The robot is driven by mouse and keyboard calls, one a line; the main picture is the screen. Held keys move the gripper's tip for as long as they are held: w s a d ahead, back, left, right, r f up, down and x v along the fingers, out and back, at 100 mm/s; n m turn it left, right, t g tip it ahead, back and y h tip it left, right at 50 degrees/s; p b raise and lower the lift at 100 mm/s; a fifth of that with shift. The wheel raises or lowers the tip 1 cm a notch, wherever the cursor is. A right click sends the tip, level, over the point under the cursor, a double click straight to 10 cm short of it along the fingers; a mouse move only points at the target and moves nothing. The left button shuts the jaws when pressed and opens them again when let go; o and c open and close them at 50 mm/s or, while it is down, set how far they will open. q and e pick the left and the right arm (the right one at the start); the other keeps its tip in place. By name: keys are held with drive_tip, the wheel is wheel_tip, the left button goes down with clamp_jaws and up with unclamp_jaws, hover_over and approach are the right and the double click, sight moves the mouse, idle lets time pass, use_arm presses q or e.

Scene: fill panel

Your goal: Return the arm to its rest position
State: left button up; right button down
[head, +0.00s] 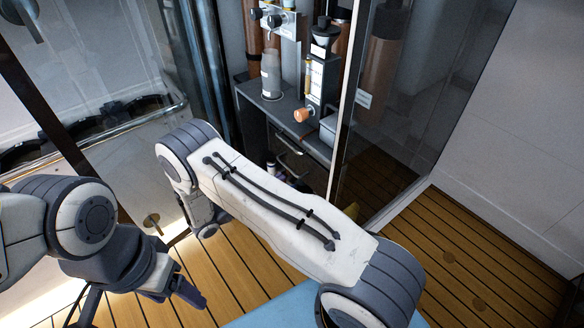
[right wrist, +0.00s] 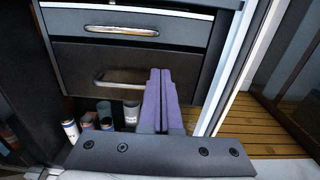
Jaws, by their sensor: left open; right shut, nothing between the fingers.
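My right arm, white and grey, stretches across the middle of the head view; its fingers are hidden there. In the right wrist view my right gripper (right wrist: 160,100) is shut and empty, its purple fingers together in front of a dark lower drawer (right wrist: 80,65) with a metal handle. I cannot tell whether the fingers touch the drawer. My left gripper (head: 188,291) is low at the left in the head view, open and empty over the wooden floor, apart from the cabinet.
A dark cabinet shelf (head: 254,98) holds a grey bottle (head: 271,75) and a black device with an orange knob (head: 303,115). A glass door (head: 400,110) stands to its right. Several cans and bottles sit below the drawers. The slatted floor (head: 480,240) at right is clear.

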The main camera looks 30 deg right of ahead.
drive_tip(key=shift+s+a, duration=0.2)
drive_tip(key=shift+a, duration=0.7)
drive_tip(key=shift+s+a, duration=0.15)
drive_tip(key=shift+a, duration=0.7)
drive_tip(key=s+a+r+m+g+y, duration=0.1)
drive_tip(key=s+a+r+m+y, duration=0.5)
drive_tip(key=s+a+r+y, duration=0.5)
drive_tip(key=s+a+r+m+g+y, duration=0.2)
drive_tip(key=s+a+r+m+y, duration=0.5)
drive_tip(key=s, duration=0.8)
wheel_tip(320, 180, up, 35)
drive_tip(key=d+p, duration=0.1)
drive_tip(key=p, duration=3.3)
drive_tip(key=shift+d+f+n+y+p, duration=0.2)
drive_tip(key=shift+d+n+y+p, duration=0.1)
drive_tip(key=shift+y, duration=0.1)
